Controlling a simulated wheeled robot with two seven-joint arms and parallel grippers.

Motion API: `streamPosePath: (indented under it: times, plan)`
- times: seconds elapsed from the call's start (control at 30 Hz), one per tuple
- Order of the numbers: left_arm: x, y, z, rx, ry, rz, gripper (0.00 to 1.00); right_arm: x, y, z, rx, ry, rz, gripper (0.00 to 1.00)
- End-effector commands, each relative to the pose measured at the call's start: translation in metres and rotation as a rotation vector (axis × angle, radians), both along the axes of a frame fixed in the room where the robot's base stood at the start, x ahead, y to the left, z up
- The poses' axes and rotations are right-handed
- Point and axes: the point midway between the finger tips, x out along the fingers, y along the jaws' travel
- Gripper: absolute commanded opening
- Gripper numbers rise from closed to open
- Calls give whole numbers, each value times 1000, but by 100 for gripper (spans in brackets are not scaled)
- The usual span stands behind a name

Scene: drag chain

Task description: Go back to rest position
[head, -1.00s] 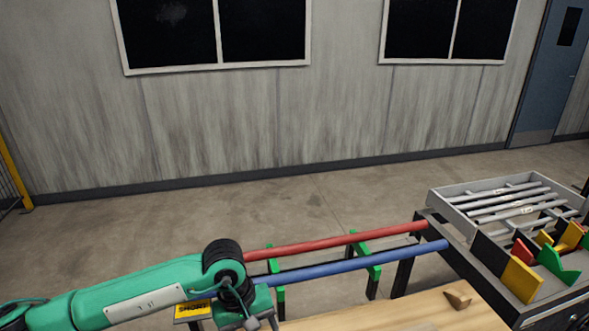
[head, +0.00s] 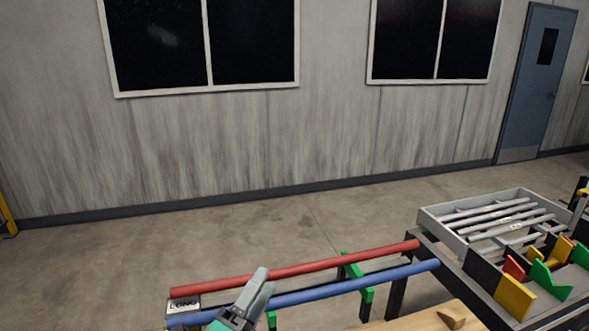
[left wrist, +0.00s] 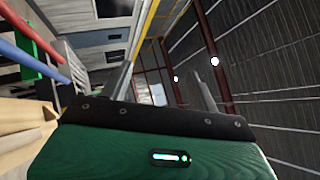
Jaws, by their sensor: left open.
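My left gripper (head: 252,295) is at the bottom of the head view, its grey fingers pointing up in front of the rods. In the left wrist view its two fingers (left wrist: 165,80) stand apart with nothing between them. A red rod (head: 320,264) and a blue rod (head: 350,284) lie side by side on green supports (head: 352,268). The gripper overlaps the blue rod in the picture; I cannot tell whether they touch. My right gripper is not in view.
A sign reading LONG (head: 183,304) is at the rods' left end. At right, a grey tray (head: 450,222) holds several metal rods, beside coloured blocks (head: 515,297). A wooden tabletop (head: 420,320) with a small wooden wedge (head: 451,317) is in front. The floor behind is clear.

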Motion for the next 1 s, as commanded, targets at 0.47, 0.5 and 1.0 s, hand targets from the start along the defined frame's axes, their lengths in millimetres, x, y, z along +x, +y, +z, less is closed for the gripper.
streamPosePath:
  times: [0.47,0.5,1.0]
  plan:
    - [-70,146,-219,-866,1188,548,61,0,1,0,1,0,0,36]
    - [-85,151,-233,-917,1262,594,61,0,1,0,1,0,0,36]
    - [-218,170,-330,-1234,1780,1012,61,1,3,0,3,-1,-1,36]
